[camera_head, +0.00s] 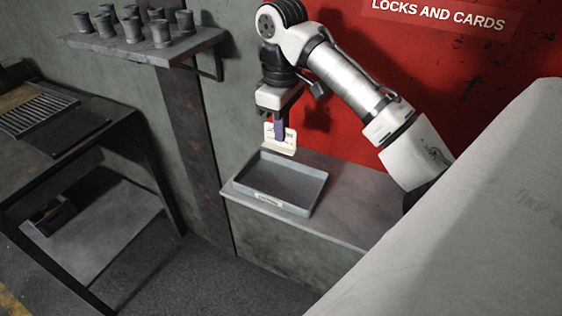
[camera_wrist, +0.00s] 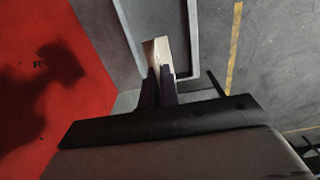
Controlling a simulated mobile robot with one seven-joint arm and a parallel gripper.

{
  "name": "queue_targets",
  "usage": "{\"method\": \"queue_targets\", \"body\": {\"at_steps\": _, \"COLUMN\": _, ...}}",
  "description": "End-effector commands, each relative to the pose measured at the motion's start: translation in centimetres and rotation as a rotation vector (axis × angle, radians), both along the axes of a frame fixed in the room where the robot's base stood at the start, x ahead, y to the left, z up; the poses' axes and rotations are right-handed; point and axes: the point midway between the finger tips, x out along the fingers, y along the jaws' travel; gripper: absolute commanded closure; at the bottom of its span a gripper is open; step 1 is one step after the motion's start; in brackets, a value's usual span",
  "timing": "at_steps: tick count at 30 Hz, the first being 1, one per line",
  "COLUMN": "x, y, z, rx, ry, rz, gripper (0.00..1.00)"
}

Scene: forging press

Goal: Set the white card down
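The white card (camera_head: 281,142) hangs from my gripper (camera_head: 279,126) in the head view, upright, above the back left edge of a shallow grey tray (camera_head: 318,188). My gripper points down and its fingers are closed on the card. In the wrist view the card (camera_wrist: 159,52) shows edge-on between the two dark fingertips (camera_wrist: 157,78), with part of the tray beyond it. The tray is empty where I can see into it and carries a small label on its front. Whether the card's lower edge touches the tray I cannot tell.
The tray rests on a grey shelf (camera_head: 350,218) below a red board (camera_head: 440,70) reading "LOCKS AND CARDS". Bare shelf lies right of the tray. A wall shelf (camera_head: 195,42) at upper left holds several metal cups. A dark workbench (camera_head: 75,135) stands at left.

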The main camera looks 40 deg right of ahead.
Motion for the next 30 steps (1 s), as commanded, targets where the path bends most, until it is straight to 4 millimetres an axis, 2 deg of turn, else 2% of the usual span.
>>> {"method": "queue_targets", "body": {"at_steps": 1, "x": 0.0, "y": 0.0, "z": -1.6, "rx": -0.001, "ry": 0.000, "rz": 0.000, "gripper": 1.00}}
{"method": "queue_targets", "body": {"at_steps": 10, "x": 0.0, "y": 0.0, "z": -6.1, "rx": -0.001, "ry": 0.000, "rz": -0.001, "gripper": 1.00}}
{"method": "queue_targets", "body": {"at_steps": 19, "x": 0.0, "y": 0.0, "z": -7.9, "rx": 0.000, "ry": 0.000, "rz": 0.000, "gripper": 1.00}}
{"method": "queue_targets", "body": {"at_steps": 27, "x": 0.0, "y": 0.0, "z": -11.3, "rx": -0.001, "ry": 0.001, "rz": 0.000, "gripper": 1.00}}
{"method": "queue_targets", "body": {"at_steps": 30, "x": 0.0, "y": 0.0, "z": -11.7, "rx": 0.000, "ry": 0.000, "rz": 0.000, "gripper": 1.00}}
